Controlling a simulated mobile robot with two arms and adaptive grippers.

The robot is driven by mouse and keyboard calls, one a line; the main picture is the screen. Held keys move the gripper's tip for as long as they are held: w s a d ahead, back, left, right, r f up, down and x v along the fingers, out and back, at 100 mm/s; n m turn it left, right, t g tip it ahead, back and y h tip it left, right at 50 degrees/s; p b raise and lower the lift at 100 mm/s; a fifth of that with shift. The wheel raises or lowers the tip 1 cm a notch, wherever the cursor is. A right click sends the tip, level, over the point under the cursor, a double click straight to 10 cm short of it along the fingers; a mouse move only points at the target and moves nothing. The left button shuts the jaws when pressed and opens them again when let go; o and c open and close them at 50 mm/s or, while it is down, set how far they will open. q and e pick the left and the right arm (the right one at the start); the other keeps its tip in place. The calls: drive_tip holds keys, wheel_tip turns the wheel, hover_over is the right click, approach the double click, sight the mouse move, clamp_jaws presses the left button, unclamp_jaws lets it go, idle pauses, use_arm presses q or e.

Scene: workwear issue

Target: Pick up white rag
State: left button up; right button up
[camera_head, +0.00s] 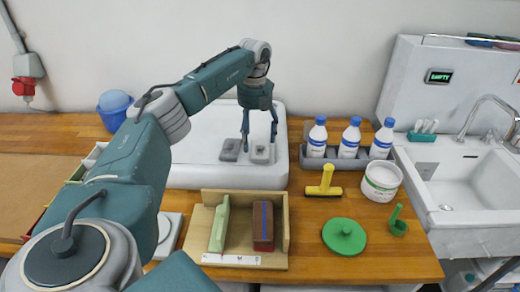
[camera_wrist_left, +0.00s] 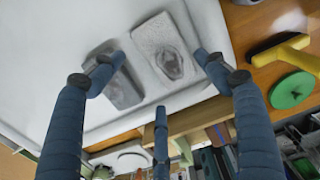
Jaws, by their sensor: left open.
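The white rag (camera_head: 262,155) is a small, pale folded piece with a dark mark on its top. It lies flat in the white tray (camera_head: 195,178). It also shows in the left wrist view (camera_wrist_left: 158,45). A darker grey rag (camera_head: 229,151) lies just left of it, and also shows in the wrist view (camera_wrist_left: 124,92). My left gripper (camera_head: 259,138) hangs fingers down over the tray, open and empty. Its fingers (camera_wrist_left: 158,75) are spread above the two rags, the left one partly covering the grey rag in the wrist view. My right gripper is not in view.
Several white bottles (camera_head: 350,140) stand in a grey caddy right of the tray. A wooden box (camera_head: 286,240) with brushes or blocks stands in front. A yellow squeegee (camera_head: 324,183), a white tub (camera_head: 381,182) and a green disc (camera_head: 344,237) lie to the right, before the sink (camera_head: 440,230).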

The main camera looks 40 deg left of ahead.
sight(256, 150)
use_arm(q)
drive_tip(key=f, duration=0.1)
drive_tip(key=f+p, duration=0.1)
drive_tip(key=f, duration=0.1)
drive_tip(key=shift+s+d+f, duration=0.1)
drive_tip(key=shift+d+f, duration=0.15)
drive_tip(key=shift+f, duration=0.45)
drive_tip(key=shift+c, duration=0.5)
drive_tip(key=c, duration=0.9)
drive_tip(key=shift+o, duration=0.2)
drive_tip(key=shift+r, duration=0.1)
